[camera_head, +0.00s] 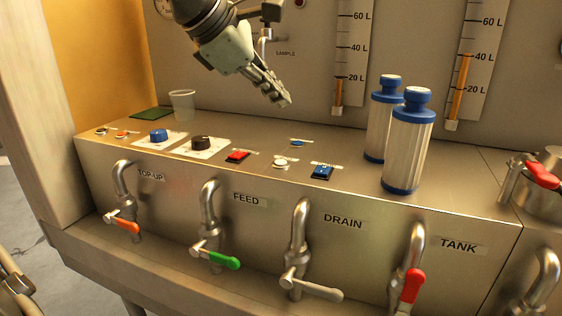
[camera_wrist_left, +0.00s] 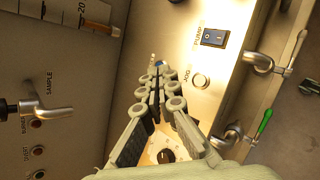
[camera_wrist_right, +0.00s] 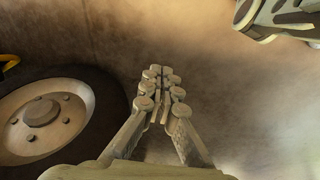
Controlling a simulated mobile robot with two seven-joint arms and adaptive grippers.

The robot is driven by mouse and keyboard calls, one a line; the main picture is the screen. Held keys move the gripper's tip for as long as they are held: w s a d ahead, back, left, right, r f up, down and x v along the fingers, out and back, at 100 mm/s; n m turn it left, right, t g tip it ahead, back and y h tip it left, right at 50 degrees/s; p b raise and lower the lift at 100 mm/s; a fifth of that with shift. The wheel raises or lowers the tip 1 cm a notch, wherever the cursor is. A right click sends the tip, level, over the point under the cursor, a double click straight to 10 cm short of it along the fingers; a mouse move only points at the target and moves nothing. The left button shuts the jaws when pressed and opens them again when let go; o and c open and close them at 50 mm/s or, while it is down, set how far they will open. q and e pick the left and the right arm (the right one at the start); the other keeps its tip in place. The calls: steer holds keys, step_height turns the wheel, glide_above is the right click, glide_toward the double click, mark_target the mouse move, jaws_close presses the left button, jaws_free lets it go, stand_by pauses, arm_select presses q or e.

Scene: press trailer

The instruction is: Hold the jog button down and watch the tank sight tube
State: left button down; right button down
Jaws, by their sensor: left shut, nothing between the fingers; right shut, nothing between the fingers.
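The jog button is the round pale button (camera_head: 280,163) on the panel top; its JOG label reads beside it in the left wrist view (camera_wrist_left: 200,81). My left gripper (camera_head: 283,102) is shut and empty, above and behind the button, apart from it. Two sight tubes stand on the back wall. The left tube (camera_head: 338,97) shows orange to about 20 L, the right tube (camera_head: 458,85) to about 40 L. No label shows which is the tank's. My right gripper (camera_wrist_right: 160,80) is shut and empty, low by a wheel, outside the head view.
A blue rocker switch (camera_head: 322,172) marked PUMP sits right of the jog button, a red switch (camera_head: 238,156) left. A small blue button (camera_head: 298,143) lies behind. Two blue-capped cartridges (camera_head: 408,150) stand at the right. Valves line the front, including the red tank handle (camera_head: 412,286).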

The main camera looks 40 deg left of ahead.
mark_target(277, 163)
arm_select(q)
steer(key=shift+f, duration=0.15)
arm_select(e)
steer(key=shift+w+r, duration=0.1)
steer(key=shift+r, duration=0.05)
